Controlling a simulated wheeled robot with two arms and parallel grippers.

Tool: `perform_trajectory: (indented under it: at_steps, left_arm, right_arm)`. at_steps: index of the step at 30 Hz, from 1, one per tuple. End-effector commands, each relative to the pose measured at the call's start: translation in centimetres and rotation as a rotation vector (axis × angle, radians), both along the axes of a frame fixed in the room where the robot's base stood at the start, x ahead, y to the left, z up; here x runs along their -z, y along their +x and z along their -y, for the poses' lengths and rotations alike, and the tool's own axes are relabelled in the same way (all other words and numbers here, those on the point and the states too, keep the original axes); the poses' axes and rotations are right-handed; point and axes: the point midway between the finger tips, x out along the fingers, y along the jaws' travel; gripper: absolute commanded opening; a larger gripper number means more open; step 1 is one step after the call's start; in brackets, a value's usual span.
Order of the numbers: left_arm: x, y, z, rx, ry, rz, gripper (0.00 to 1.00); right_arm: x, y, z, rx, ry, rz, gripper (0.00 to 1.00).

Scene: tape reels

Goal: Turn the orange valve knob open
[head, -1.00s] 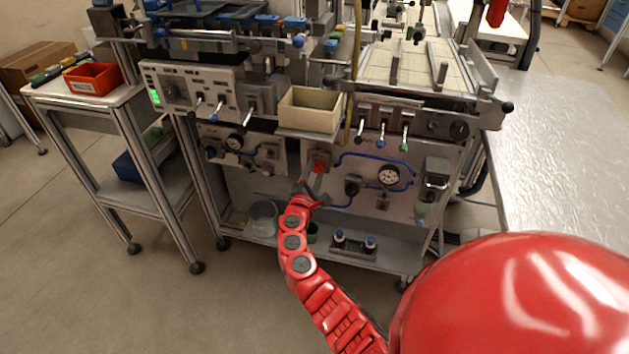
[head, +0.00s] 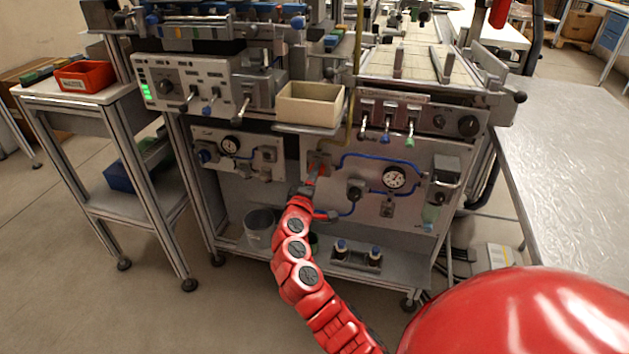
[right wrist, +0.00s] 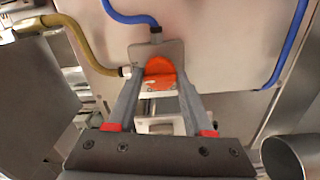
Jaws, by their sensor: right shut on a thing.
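The orange valve knob (head: 319,168) sits on the grey lower panel of the machine, at the left end of the blue tubing. In the right wrist view the orange knob (right wrist: 160,70) is on a grey valve block, with a blue hose above and a yellowish hose at its left. My right gripper (head: 313,178) reaches it from below and in front. Its two fingers (right wrist: 160,84) are on either side of the knob and shut on it. The fingers hide part of the knob's sides. My left gripper is not in view.
A beige bin (head: 309,104) juts out just above the knob. A pressure gauge (head: 394,178) and blue tubing are to the right. A grey bucket (head: 259,228) stands on the shelf below left. A metal table (head: 570,150) is at the right. The floor in front is open.

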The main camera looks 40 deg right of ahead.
Motion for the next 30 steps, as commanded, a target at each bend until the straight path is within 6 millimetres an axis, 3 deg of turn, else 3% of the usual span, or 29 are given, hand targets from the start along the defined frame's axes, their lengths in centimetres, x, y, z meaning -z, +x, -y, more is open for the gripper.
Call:
perform_trajectory:
  at_steps: [16,17,21,30]
  left_arm:
    - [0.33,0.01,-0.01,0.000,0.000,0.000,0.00]
    - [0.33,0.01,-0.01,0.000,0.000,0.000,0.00]
    - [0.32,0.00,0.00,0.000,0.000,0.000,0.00]
    - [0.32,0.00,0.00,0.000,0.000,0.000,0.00]
  right_arm:
    - [0.10,-0.04,0.06,0.003,0.018,0.017,0.00]
    - [0.10,-0.04,0.06,0.003,0.018,0.017,0.53]
    - [0.08,-0.04,0.05,0.002,0.018,0.017,0.79]
    - [0.04,-0.05,-0.01,0.001,0.016,0.017,0.81]
